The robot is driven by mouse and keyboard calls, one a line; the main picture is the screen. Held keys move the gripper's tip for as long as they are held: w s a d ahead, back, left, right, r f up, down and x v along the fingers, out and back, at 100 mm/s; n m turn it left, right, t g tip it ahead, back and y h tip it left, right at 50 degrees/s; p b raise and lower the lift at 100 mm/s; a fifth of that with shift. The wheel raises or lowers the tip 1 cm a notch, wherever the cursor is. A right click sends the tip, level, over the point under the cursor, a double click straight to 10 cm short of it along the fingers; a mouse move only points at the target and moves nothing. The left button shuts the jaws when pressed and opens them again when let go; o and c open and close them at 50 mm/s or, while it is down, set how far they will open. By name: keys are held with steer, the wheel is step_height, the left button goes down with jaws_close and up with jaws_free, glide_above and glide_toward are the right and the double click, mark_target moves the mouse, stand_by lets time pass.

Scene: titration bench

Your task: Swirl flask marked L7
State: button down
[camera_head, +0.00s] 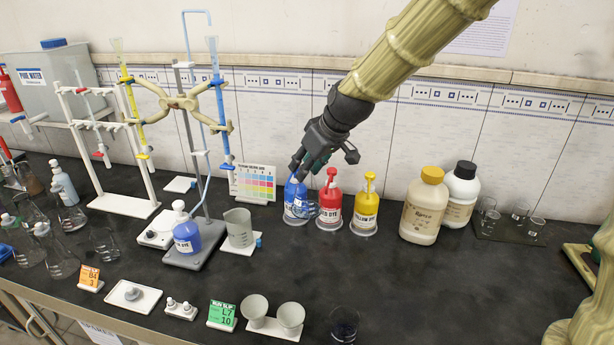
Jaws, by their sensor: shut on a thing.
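My gripper (297,178) is at the back of the bench, just in front of the blue dye bottle (291,208).
Red (329,209) and yellow (366,212) dye bottles stand close on the right, then two large reagent bottles (424,212). A dark glass (344,326) stands in front; the centre-right bench is clear.

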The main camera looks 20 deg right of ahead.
steer(key=shift+r+p, duration=1.35)
steer(key=shift+r, duration=0.35)
